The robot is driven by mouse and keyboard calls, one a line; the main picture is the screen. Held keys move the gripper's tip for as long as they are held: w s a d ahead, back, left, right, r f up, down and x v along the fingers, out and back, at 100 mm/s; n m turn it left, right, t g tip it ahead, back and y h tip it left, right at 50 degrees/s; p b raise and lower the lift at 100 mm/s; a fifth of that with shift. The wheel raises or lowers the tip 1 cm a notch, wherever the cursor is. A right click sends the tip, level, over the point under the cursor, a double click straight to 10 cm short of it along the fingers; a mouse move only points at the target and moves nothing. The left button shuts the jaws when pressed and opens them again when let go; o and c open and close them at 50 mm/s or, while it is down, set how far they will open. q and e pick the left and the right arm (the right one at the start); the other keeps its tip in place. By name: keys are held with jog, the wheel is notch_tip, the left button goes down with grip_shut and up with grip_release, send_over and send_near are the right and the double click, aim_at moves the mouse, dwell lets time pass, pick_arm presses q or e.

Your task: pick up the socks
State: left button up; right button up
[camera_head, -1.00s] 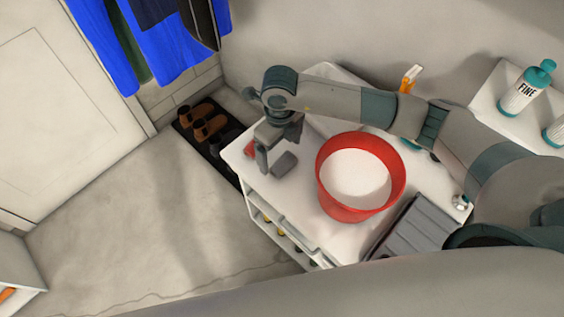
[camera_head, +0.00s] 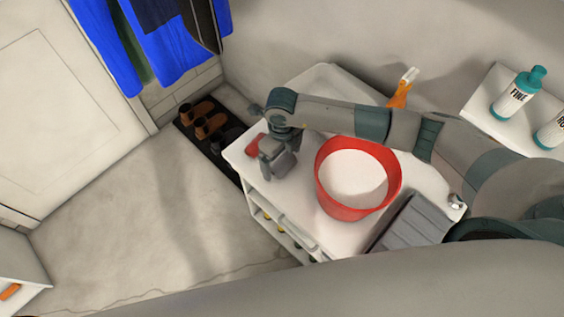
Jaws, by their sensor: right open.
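My right gripper (camera_head: 276,155) is over the left end of the white cart top, pointing down, with its jaws open. A small grey item (camera_head: 284,164), possibly the socks, is at its fingertips on the cart top. The gripper partly covers it, and I cannot tell whether the fingers touch it. A small red item (camera_head: 255,144) lies just left of the gripper, partly hidden by it. I cannot tell what it is. My left gripper is not in view.
A red bucket (camera_head: 334,200) stands on the white cart (camera_head: 318,236), right of the gripper and below my arm. A grey ribbed panel (camera_head: 415,222) and an orange spray bottle (camera_head: 400,95) are near. Shoes (camera_head: 205,120) sit on a dark mat. Floor at left is clear.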

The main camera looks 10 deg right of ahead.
aim_at(282, 161)
dwell(0.3)
jog(key=c, duration=1.2)
jog(key=shift+o, duration=0.2)
notch_tip(282, 161, up, 10)
jog(key=b, duration=0.3)
